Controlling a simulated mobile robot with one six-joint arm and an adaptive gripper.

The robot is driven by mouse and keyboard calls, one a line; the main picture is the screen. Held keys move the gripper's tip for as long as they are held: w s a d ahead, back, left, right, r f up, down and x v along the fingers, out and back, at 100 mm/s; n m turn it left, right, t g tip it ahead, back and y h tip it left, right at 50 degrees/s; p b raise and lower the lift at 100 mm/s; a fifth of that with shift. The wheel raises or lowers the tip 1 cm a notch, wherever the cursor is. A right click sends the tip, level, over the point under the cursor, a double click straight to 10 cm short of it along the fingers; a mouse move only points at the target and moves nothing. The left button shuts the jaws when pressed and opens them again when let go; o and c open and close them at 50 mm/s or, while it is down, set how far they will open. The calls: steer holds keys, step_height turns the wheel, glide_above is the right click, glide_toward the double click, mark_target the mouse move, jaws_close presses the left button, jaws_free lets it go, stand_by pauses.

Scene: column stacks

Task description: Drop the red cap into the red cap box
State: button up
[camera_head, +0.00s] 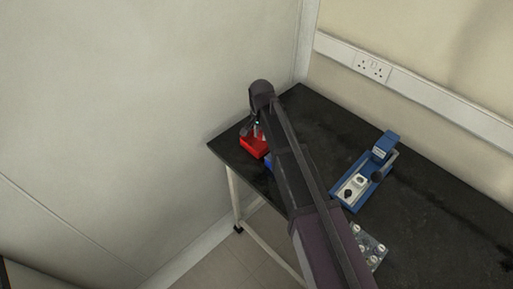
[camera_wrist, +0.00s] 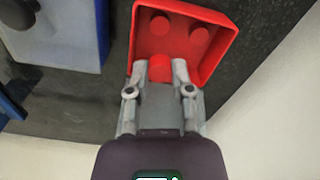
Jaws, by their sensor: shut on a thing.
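The red cap box (camera_head: 254,147) sits at the far left corner of the black table in the head view. In the wrist view the open box (camera_wrist: 221,52) fills the upper middle, with two round red caps (camera_wrist: 198,39) inside. My gripper (camera_wrist: 160,72) is shut on another red cap (camera_wrist: 160,74), which shows between the fingertips at the near edge of the box. How high the cap is above the box floor is hard to tell. In the head view my gripper (camera_head: 256,130) is right over the box and small.
A blue container (camera_head: 267,161) stands close beside the red box, partly behind my arm. A blue device with a white panel (camera_head: 358,186) stands further right, and a tray of pale round parts (camera_head: 371,248) lies nearer. The table's left edge and the wall are close to the box.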

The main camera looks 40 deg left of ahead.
steer(key=shift+f+b, duration=0.55)
steer(key=shift+f, duration=0.25)
steer(key=o, duration=0.7)
steer(key=shift+o, duration=0.2)
steer(key=shift+r, duration=0.1)
step_height(320, 180, up, 6)
steer(key=p, duration=0.6)
steer(key=shift+r, duration=0.1)
steer(key=s+d+f+b, duration=0.2)
steer(key=s+d, duration=0.5)
steer(key=s, duration=0.2)
steer(key=s+d+f+b, duration=0.3)
steer(key=s+d, duration=0.4)
steer(key=s, duration=0.1)
steer(key=shift+s+f, duration=0.3)
steer(key=shift+s, duration=0.05)
steer(key=shift+d+r, duration=0.1)
